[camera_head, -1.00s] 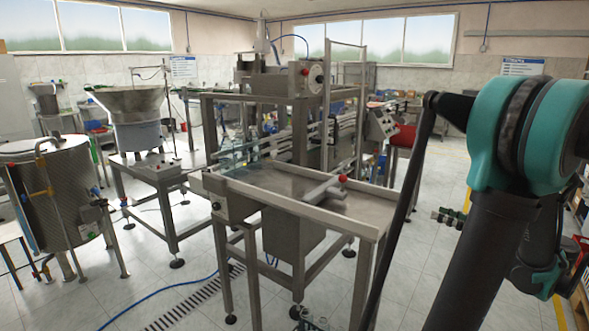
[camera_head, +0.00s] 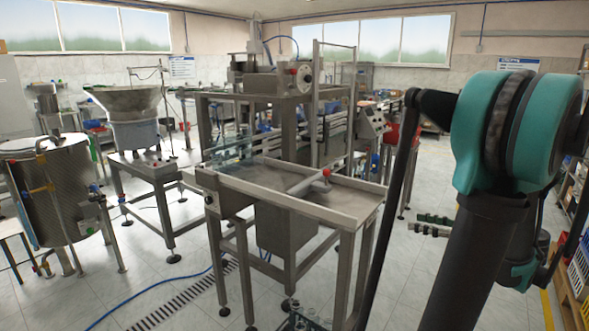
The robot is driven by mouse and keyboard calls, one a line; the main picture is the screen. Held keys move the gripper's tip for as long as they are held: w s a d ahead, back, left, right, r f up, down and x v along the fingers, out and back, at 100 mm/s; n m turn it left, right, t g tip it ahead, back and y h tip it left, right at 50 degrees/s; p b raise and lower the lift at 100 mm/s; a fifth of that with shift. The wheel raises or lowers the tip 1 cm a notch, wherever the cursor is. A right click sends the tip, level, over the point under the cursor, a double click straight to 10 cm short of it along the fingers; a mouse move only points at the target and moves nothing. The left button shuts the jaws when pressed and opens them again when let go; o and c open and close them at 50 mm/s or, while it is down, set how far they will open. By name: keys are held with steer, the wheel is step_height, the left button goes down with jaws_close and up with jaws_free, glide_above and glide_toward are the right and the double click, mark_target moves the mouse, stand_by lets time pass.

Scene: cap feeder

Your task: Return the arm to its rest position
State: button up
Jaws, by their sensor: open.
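My arm fills the right side of the head view, with a teal joint at the top and a dark link running down. The rest of the gripper and wrist is largely hidden behind my arm.
A steel table (camera_head: 342,213) with a raised rim stands left of my arm. Behind it are a machine frame (camera_head: 262,99) and a feeder bowl (camera_head: 128,98). A steel drum (camera_head: 50,198) stands at left. Crates (camera_head: 578,262) are at the right edge. Tiled floor lies between.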

steer(key=s+a+f+n+g+h, duration=0.25)
steer(key=a+f+n+g, duration=0.35)
steer(key=a+f+n, duration=0.6)
steer(key=s+a+f+n+g+h, duration=0.1)
steer(key=s+a+f+n+h, duration=0.3)
steer(key=s+f+n+h, duration=0.4)
steer(key=n+h, duration=0.1)
steer(key=n, duration=0.6)
steer(key=shift+s+a+f, duration=0.25)
